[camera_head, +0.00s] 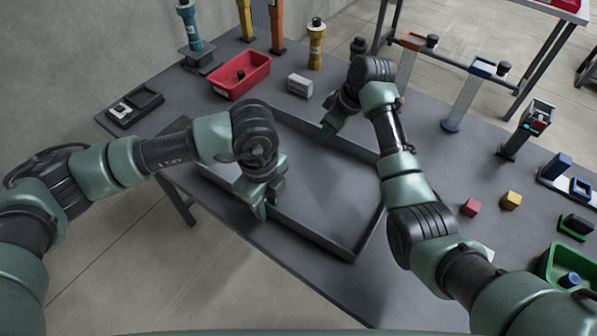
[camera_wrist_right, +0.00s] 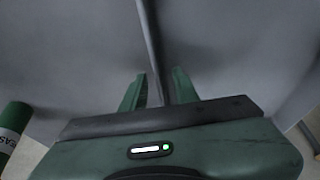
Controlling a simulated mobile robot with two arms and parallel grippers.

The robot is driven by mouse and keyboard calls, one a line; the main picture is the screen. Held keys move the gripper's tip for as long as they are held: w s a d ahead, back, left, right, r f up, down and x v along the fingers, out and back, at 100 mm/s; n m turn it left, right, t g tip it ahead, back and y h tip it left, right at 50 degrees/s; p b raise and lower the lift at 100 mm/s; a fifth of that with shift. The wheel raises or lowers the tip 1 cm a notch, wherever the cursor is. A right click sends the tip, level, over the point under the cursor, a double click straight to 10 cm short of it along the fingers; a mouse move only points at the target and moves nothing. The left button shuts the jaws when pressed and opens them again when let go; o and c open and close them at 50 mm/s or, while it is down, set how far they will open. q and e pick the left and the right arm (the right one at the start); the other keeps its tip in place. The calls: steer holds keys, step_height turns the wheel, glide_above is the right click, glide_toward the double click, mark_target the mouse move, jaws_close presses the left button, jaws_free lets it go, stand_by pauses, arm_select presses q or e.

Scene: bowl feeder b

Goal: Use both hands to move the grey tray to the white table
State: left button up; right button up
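The grey tray (camera_head: 325,203) lies on the dark grey table in the middle of the head view. My left gripper (camera_head: 259,208) is at its near-left wall, fingers pointing down; whether they are closed on the wall is hidden. My right gripper (camera_head: 327,134) is at the far wall. In the right wrist view, the thin tray wall (camera_wrist_right: 153,40) runs between the two green fingers of the right gripper (camera_wrist_right: 158,88). A gap shows beside the wall, so this gripper looks open around it. The white table (camera_head: 545,6) is partly visible at the top right.
A red bin (camera_head: 241,77), a small white box (camera_head: 300,85) and a yellow post (camera_head: 316,45) stand beyond the tray. Red (camera_head: 470,207) and yellow (camera_head: 511,200) cubes and a green bin (camera_head: 568,262) are to the right. Floor separates the two tables.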

arm_select(q)
jaws_close()
arm_select(e)
jaws_close()
arm_select(q)
steer(key=shift+r, duration=0.1)
arm_select(e)
steer(key=shift+r, duration=0.15)
stand_by(0.9)
